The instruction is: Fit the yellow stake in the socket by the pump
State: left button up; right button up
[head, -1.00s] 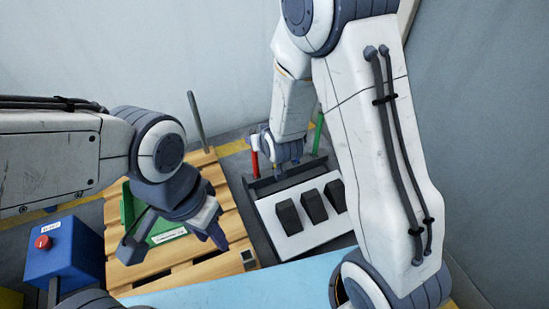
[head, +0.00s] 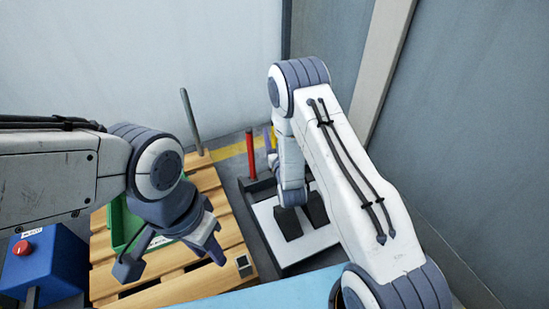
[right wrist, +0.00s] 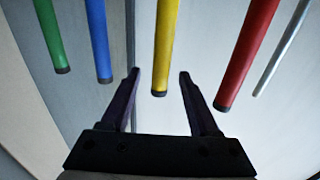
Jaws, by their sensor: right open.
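The yellow stake (right wrist: 166,45) is in the right wrist view, in a row between a blue stake (right wrist: 98,40) and a red stake (right wrist: 246,50). My right gripper (right wrist: 160,76) is open; its two fingers lie either side of the yellow stake's end in that view, with no grip on it. In the head view my right arm hides most of the yellow stake. A dark square socket (head: 244,265) shows at the pallet's front right corner. A blue box with a red button (head: 40,262), possibly the pump, stands at left.
A green stake (right wrist: 48,35) and a grey stake (right wrist: 282,48) flank the row. The red stake (head: 251,155) stands at the rack's left in the head view. The wooden pallet (head: 190,286) carries a green tray (head: 118,225) and an upright grey pole (head: 191,122). Walls close in behind and at right.

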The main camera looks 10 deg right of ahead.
jog(key=w+b, duration=0.1)
jog(key=w, duration=0.1)
jog(key=w+b, duration=0.2)
jog(key=w, duration=0.1)
jog(key=shift+w+d+r+b, duration=0.15)
jog(key=shift+w+r+b, duration=0.15)
jog(key=shift+b, duration=0.1)
grip_shut()
dwell(1.1)
